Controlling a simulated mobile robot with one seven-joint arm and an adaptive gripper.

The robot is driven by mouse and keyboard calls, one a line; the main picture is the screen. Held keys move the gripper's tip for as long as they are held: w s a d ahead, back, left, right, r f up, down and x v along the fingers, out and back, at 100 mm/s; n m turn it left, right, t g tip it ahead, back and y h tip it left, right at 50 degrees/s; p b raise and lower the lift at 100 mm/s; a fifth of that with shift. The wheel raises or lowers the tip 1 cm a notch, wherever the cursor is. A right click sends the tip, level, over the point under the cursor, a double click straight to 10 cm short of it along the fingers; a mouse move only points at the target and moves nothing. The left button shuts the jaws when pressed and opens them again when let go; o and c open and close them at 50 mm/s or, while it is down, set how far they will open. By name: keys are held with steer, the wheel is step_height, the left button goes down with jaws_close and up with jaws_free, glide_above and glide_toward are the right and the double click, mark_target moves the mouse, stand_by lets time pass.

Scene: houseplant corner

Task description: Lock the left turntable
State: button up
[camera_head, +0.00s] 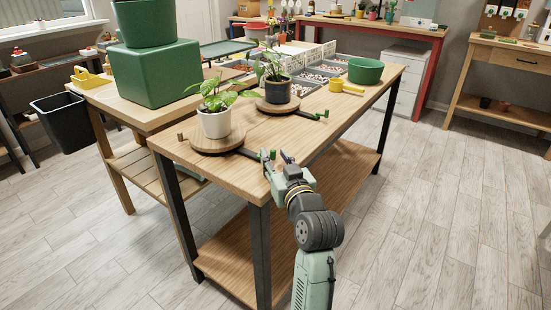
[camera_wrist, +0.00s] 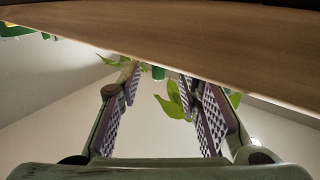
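The left turntable (camera_head: 217,147) is a round wooden disc near the table's front left corner in the head view. A white pot (camera_head: 214,124) with a leafy plant stands on it. A dark lever (camera_head: 249,153) with a green end reaches from its right side toward the table edge. My gripper (camera_head: 277,160) is at that edge, close to the green end; contact cannot be told. In the wrist view my gripper (camera_wrist: 158,88) has its two fingers apart. A small green piece (camera_wrist: 158,72) and leaves (camera_wrist: 176,104) show between them, with nothing clearly gripped.
The right turntable (camera_head: 280,107) carries a dark pot (camera_head: 278,91) and has a similar lever (camera_head: 308,114) with a green end. A green bowl (camera_head: 365,71) and yellow scoop (camera_head: 345,88) lie farther back. A large green planter (camera_head: 155,75) stands left. Floor right of the table is clear.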

steer(key=v, duration=0.7)
steer(key=shift+s, duration=0.1)
